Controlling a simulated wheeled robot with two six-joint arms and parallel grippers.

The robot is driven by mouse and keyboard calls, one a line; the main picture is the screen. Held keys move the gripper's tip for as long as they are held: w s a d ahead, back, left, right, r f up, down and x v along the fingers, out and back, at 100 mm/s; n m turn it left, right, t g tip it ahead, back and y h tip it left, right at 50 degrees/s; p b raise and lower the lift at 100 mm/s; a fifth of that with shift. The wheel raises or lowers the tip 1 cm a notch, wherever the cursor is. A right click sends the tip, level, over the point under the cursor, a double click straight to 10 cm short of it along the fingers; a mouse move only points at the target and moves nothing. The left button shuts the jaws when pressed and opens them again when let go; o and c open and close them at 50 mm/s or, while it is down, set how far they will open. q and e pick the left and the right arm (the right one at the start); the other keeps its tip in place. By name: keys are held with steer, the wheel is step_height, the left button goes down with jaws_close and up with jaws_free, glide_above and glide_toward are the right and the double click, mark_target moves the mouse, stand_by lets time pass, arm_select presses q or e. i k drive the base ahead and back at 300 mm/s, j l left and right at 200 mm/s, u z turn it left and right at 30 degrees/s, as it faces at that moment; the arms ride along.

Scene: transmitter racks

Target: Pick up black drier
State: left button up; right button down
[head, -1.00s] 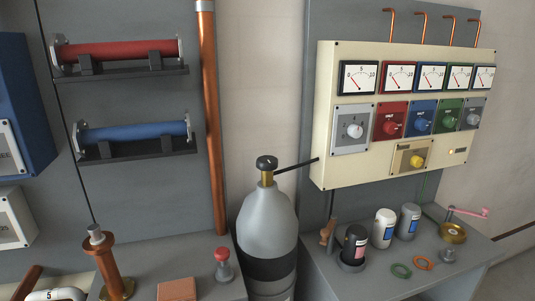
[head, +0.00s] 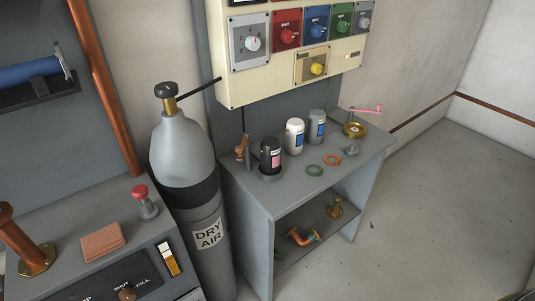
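The black drier (head: 270,156) is a dark cylinder with a pink label. It stands upright in a round dark base at the left front of the grey bench top (head: 240,178). A white canister (head: 295,136) and a grey canister (head: 317,126) with blue labels stand behind it to the right. Neither of my grippers shows in the head view.
A tall grey gas cylinder (head: 184,152) marked DRY AIR stands left of the bench. A cream meter panel (head: 240,87) hangs above. Open floor (head: 430,200) lies to the right.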

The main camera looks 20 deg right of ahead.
mark_target(270, 152)
steer(key=i+l+u, duration=0.1)
steer(key=l, duration=0.3)
steer(key=i+l, duration=0.1)
steer(key=l, duration=0.35)
steer(key=i+l+u, duration=0.15)
steer(key=l, duration=0.7)
steer(key=i+u, duration=0.05)
